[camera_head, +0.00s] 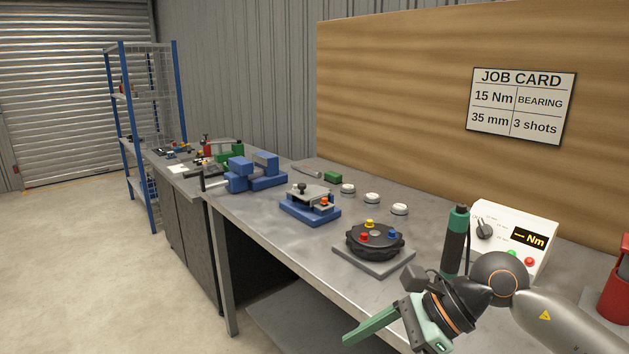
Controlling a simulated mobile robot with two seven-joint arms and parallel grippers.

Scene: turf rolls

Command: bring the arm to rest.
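My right arm comes in from the lower right, over the front edge of the workbench (285,212). Its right gripper (368,326) points left, with a green finger reaching out past the bench's front edge. I cannot make out the gap between its fingers, and I see nothing held in it. My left gripper is not in view.
Close to my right arm are an upright green-and-black tool (455,240), a white "Nm" box (512,235) and a black round fixture (374,241). A red container (615,285) stands far right. Blue fixtures (255,172) lie farther along. The floor at left is clear.

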